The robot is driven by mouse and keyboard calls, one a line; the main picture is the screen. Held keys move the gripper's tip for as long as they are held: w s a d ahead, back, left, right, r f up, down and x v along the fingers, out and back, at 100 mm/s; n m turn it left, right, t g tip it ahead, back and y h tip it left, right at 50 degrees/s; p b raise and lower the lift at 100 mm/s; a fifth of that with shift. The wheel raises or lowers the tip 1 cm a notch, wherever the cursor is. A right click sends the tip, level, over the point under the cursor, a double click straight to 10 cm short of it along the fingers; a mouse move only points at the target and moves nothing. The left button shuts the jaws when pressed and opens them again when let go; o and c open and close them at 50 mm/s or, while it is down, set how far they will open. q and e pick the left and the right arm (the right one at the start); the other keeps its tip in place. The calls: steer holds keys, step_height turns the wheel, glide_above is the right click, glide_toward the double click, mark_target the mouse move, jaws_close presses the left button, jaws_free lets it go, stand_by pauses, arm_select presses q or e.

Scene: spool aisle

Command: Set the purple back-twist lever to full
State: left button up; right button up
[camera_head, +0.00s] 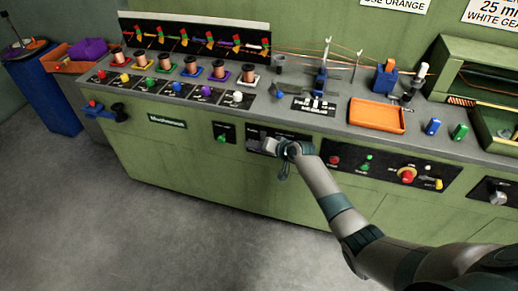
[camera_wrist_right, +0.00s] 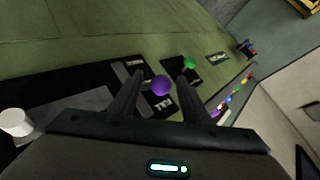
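My right gripper (camera_head: 270,147) is at the black panel (camera_head: 254,135) on the front of the green bench. In the right wrist view its two dark fingers (camera_wrist_right: 160,78) are apart. The round purple knob of the lever (camera_wrist_right: 161,85) shows in the gap between them, with clear space on both sides. I cannot tell how deep it sits between the fingers. In the head view the purple lever is hidden by my gripper and arm. The panel lettering beside the knob is partly covered by the fingers, and the lever's setting cannot be read. My left gripper is not in view.
A green-knobbed lever (camera_head: 221,138) on its own plate is left of my gripper and shows in the right wrist view (camera_wrist_right: 188,64). A white knob (camera_wrist_right: 15,121) is at the wrist view's left. A red button (camera_head: 407,175) is farther right. An orange tray (camera_head: 376,116) stands on the bench.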

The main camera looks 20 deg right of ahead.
steer(key=shift+d+r, duration=0.1)
steer(key=shift+r, duration=0.1)
steer(key=shift+s+d+r, duration=0.1)
steer(key=shift+s+r, duration=0.1)
steer(key=shift+s, duration=0.1)
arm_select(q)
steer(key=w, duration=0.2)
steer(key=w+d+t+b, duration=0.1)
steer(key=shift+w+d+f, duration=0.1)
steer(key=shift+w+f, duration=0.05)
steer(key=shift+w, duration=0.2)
arm_select(e)
steer(key=v, duration=1.6)
steer(key=shift+s, duration=0.15)
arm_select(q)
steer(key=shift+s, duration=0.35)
